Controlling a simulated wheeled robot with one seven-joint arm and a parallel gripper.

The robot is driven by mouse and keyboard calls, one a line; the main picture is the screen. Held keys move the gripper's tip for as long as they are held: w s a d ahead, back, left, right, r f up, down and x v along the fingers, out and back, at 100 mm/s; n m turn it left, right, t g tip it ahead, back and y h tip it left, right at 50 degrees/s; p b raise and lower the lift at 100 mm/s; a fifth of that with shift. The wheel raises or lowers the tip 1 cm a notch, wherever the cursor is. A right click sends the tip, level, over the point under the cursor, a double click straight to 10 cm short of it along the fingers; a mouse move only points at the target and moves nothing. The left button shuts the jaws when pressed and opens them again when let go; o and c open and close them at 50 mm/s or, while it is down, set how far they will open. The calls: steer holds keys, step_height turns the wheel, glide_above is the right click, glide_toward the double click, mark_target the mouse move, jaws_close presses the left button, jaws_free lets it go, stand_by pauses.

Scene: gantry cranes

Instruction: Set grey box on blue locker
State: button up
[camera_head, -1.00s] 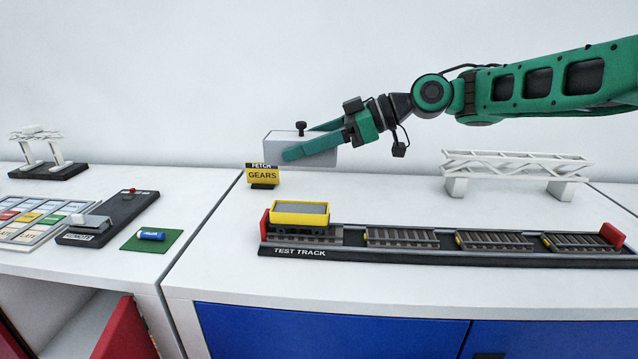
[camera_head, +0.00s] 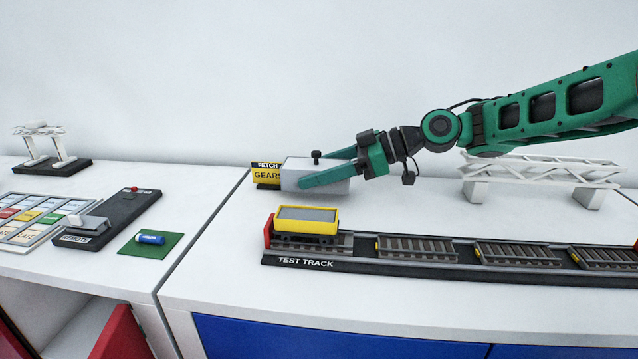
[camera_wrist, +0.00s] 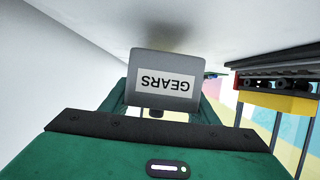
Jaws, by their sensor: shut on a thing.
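The grey box (camera_head: 303,174) has a black knob on top. My gripper (camera_head: 325,176) is shut on it, with green fingers along its sides. In the wrist view the grey box (camera_wrist: 163,62) shows a white label reading "GEARS", upside down in the picture, between the fingers (camera_wrist: 160,95). The box is low over the white top of the blue locker (camera_head: 330,335), behind the test track; I cannot tell whether it touches. The locker's blue doors show at the bottom of the head view.
A yellow "FETCH GEARS" sign (camera_head: 266,174) stands just left of the box, partly hidden by it. The test track (camera_head: 420,262) with a yellow wagon (camera_head: 305,221) lies in front. A white truss bridge (camera_head: 540,172) stands right. A remote (camera_head: 110,215) lies on the left cabinet.

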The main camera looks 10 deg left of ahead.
steer(key=shift+f, duration=1.15)
steer(key=shift+f, duration=0.1)
steer(key=o, duration=1.4)
steer(key=v, duration=0.7)
steer(key=shift+d, duration=0.3)
steer(key=shift+a+r, duration=0.1)
steer(key=shift+r, duration=0.15)
